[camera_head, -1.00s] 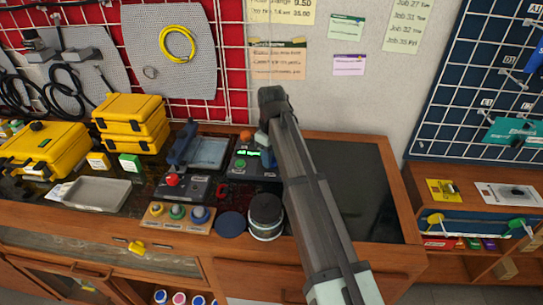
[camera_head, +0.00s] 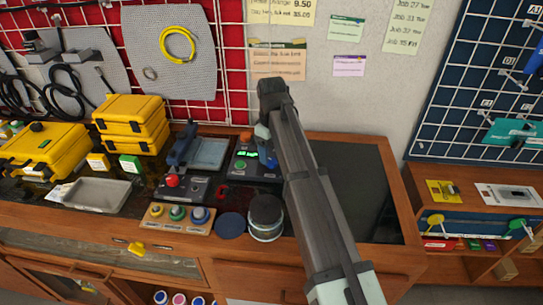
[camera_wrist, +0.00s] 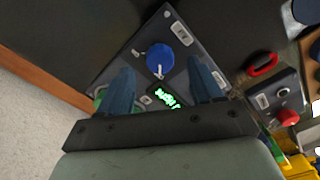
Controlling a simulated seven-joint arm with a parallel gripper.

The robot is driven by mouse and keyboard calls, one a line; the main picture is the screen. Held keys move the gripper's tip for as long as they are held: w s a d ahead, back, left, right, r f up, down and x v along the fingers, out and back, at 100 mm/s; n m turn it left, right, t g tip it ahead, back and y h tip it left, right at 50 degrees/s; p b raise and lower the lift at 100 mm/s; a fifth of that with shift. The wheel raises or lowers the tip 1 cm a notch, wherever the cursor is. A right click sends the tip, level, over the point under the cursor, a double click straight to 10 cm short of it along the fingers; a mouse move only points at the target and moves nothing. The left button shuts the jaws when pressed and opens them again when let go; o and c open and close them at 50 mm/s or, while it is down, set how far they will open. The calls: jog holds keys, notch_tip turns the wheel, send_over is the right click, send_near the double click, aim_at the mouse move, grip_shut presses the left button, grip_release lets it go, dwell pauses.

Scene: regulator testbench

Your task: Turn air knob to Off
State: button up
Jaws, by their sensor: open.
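The air knob (camera_wrist: 160,58) is a round blue knob with a white pointer mark, on a dark control box (camera_wrist: 188,46). In the wrist view the mark points toward the lower edge of the picture. My gripper (camera_wrist: 160,68) is open, one blue finger on each side of the knob in the picture. Contact and finger depth cannot be told. A lit green display (camera_wrist: 166,98) shows between the fingers, its text unreadable. In the head view my gripper (camera_head: 266,148) is over the box (camera_head: 250,172) and partly hides it; the knob cannot be made out clearly there.
A box with a red button (camera_head: 172,180) stands left of the control box, with a red ring (camera_wrist: 262,65) between. A dark-lidded jar (camera_head: 266,218) and a row of knobs (camera_head: 176,216) are in front. The dark bench top (camera_head: 355,190) at right is clear.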

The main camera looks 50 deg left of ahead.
aim_at(271, 161)
notch_tip(271, 161, up, 11)
dwell(0.4)
dwell(0.4)
